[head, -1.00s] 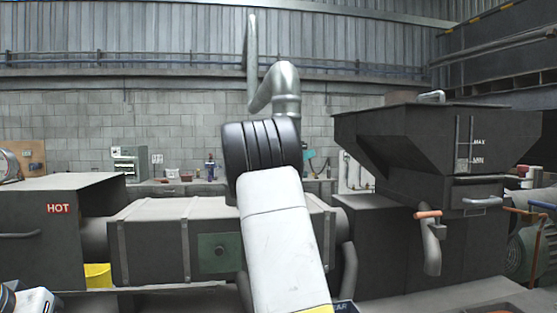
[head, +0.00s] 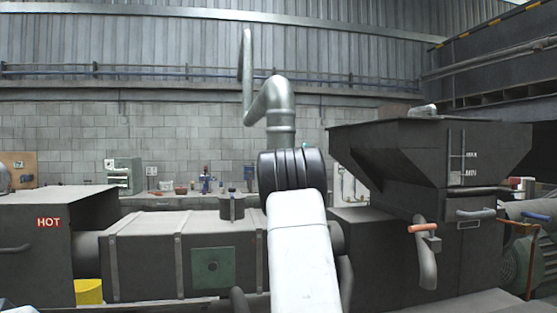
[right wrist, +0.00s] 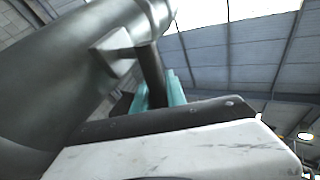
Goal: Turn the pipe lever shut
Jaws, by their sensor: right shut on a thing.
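In the right wrist view a dark lever (right wrist: 152,72) comes off a bracket on a large grey metal pipe (right wrist: 60,85). The teal fingers of my right gripper (right wrist: 156,92) are shut around the lever's bar. In the head view my white arm link and black joint stand in the middle and hide the right gripper and whatever it holds. A silver pipe (head: 281,115) with an elbow rises behind that joint. My left gripper does not show in either view.
A dark hopper (head: 440,155) stands at the right, with an orange-handled lever (head: 423,228) on a bent pipe below it. A dark box marked HOT (head: 30,250) is at the left. A long ribbed housing (head: 150,260) lies between, with a cluttered bench behind.

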